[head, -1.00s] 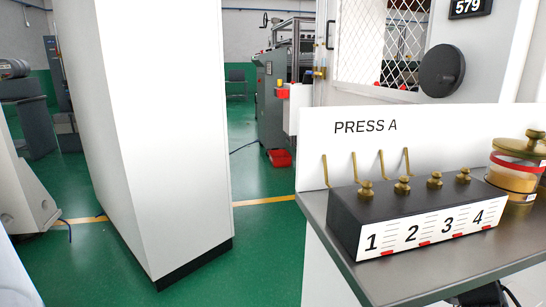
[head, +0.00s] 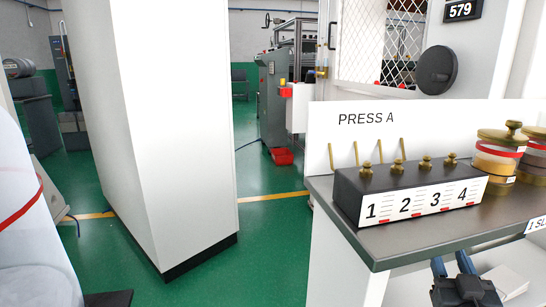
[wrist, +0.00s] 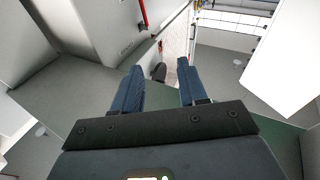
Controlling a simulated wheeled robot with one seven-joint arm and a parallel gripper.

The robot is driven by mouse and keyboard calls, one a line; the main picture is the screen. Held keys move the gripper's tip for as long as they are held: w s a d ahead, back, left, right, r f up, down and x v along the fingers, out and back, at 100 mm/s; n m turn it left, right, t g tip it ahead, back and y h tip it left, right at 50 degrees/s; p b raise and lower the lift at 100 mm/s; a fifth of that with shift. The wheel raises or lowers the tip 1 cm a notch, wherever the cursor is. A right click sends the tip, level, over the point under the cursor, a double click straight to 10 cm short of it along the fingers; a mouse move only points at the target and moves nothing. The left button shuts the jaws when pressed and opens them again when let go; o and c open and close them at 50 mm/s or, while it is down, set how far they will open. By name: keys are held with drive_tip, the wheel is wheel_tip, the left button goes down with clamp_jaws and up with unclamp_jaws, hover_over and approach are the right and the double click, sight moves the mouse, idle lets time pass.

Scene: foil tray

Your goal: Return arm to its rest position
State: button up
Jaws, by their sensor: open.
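My gripper (head: 453,268) shows at the lower right of the head view, below the front edge of the bench (head: 400,251). Its two blue fingers stand apart with nothing between them. In the wrist view my gripper (wrist: 158,82) is also open and empty, with both fingers pointing away into free space. The rest of my arm is mostly outside the head view.
A black block (head: 350,187) numbered 1 to 4, with brass knobs, stands on the bench before a white PRESS A panel (head: 440,125). Amber jars (head: 495,160) stand at its right. A white column (head: 175,130) stands left of centre. Green floor lies between column and bench.

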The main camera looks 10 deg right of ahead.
drive_tip(key=s+a+f+y, duration=0.1)
drive_tip(key=s+a+f, duration=0.1)
drive_tip(key=s+a+f+n, duration=0.1)
drive_tip(key=s+a, duration=0.2)
drive_tip(key=s+a+f+y, duration=0.1)
drive_tip(key=s+a+f, duration=0.1)
drive_tip(key=s, duration=0.1)
drive_tip(key=shift+a+f+y, duration=0.3)
drive_tip(key=shift+a+f, duration=0.05)
drive_tip(key=s+a+n+g+y, duration=0.1)
drive_tip(key=s+a+y, duration=0.1)
drive_tip(key=s+a, duration=0.35)
drive_tip(key=s+a+f+n+y, duration=0.1)
drive_tip(key=s+a, duration=0.1)
drive_tip(key=s, duration=0.6)
drive_tip(key=s+a+g+y, duration=0.1)
drive_tip(key=s+a+y, duration=0.1)
drive_tip(key=s+a, duration=0.35)
drive_tip(key=s+r+g, duration=0.1)
drive_tip(key=s+r, duration=0.4)
drive_tip(key=s, duration=0.5)
wheel_tip(320, 180, up, 13)
drive_tip(key=p, duration=1.4)
drive_tip(key=shift+a+n+y, duration=0.4)
drive_tip(key=shift+o, duration=0.3)
